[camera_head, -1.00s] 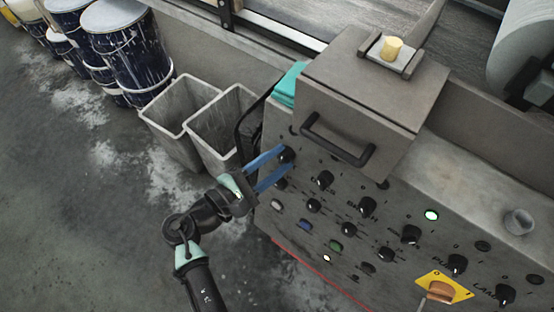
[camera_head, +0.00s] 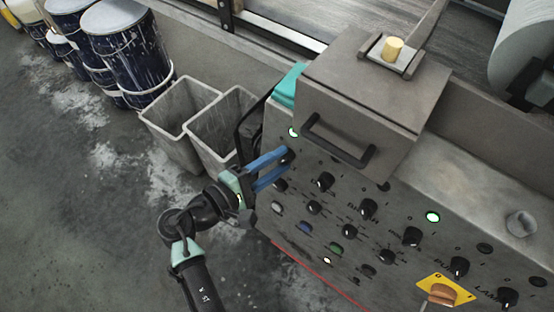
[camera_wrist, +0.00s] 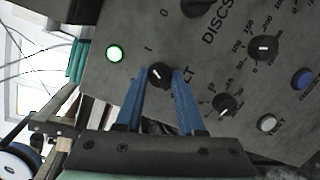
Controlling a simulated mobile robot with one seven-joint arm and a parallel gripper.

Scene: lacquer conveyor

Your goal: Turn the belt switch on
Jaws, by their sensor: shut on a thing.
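The belt switch is a black rotary knob (camera_wrist: 159,75) with a small white mark, on the upper left of the grey control panel (camera_head: 310,235). Marks "I" and "0" stand beside it, and its label is mostly hidden by a finger. My gripper (camera_head: 287,158) has its blue fingers on either side of the knob and is shut on it. In the wrist view the gripper (camera_wrist: 160,88) shows the knob between its fingertips. A round lamp (camera_wrist: 114,54) near the knob glows green-white; it also shows in the head view (camera_head: 293,132).
Several similar knobs, such as the DISCS knob (camera_head: 325,181), and coloured buttons sit close by on the panel. A box with a black handle (camera_head: 338,140) juts out above. Grey bins (camera_head: 187,130) stand at the left, with dark paint drums (camera_head: 128,50) beyond.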

